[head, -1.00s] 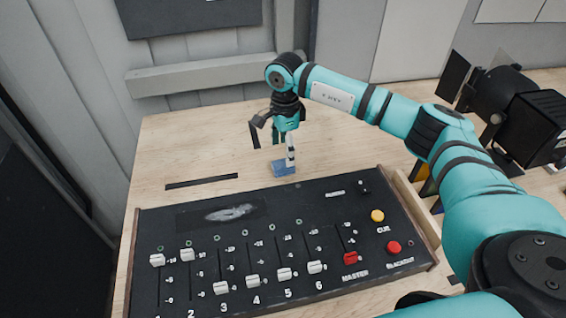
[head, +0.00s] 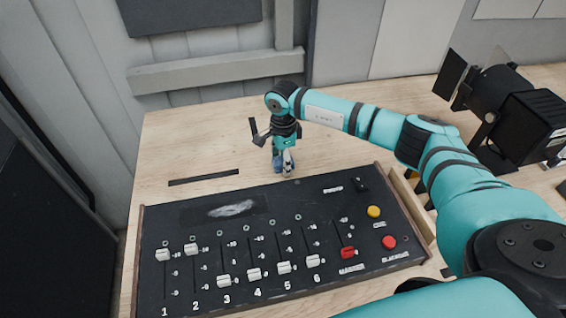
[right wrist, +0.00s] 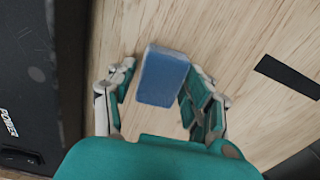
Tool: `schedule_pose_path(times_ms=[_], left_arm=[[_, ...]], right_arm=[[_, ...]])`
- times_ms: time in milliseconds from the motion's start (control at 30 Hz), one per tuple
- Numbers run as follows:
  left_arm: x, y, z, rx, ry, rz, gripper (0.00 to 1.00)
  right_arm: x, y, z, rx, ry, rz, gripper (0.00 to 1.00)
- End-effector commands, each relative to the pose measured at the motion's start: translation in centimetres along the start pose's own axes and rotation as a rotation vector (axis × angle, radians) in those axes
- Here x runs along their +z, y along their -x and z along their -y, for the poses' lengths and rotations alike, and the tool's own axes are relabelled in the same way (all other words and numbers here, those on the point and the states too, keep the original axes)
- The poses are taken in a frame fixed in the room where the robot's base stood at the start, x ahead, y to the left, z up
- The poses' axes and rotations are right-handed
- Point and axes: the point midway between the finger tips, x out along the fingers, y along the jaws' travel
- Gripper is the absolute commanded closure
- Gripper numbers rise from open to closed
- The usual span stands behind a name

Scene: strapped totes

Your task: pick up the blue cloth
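The blue cloth (right wrist: 162,76) is a small folded-looking blue block on the wooden table. In the head view it shows only partly (head: 278,167), behind the fingers of my right gripper (head: 284,168). My right gripper (right wrist: 160,98) points down with its fingers on both sides of the cloth, low at the table. The fingers are apart; the right finger in the right wrist view is close to the cloth's edge, and a narrow gap shows on the left. Whether either finger touches is unclear. My left gripper is in neither view.
A black control desk (head: 225,212) with sliders lies just in front of the cloth. A black strip (head: 204,177) lies left of it on the wooden table (head: 190,135). A black stage lamp (head: 520,115) stands at the right. The table's left part is clear.

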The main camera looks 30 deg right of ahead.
Motion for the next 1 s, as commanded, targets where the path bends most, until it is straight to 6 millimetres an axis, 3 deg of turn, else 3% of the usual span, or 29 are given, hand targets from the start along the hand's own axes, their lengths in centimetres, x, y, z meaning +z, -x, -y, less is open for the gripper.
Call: schedule_pose_path(times_ms=[33, 200, 533, 1000], left_arm=[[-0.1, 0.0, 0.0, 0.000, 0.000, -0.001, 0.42], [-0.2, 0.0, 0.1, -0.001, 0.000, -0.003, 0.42], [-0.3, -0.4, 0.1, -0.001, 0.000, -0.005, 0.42], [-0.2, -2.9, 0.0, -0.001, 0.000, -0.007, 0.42]], right_arm=[[0.0, 0.0, 0.0, 0.000, 0.000, 0.000, 0.57], [0.0, 0.1, 0.0, 0.000, 0.000, 0.000, 0.79], [0.0, 0.8, 0.1, -0.004, -0.001, 0.002, 0.81], [0.0, 9.0, 0.1, -0.003, 0.000, 0.002, 0.81]])
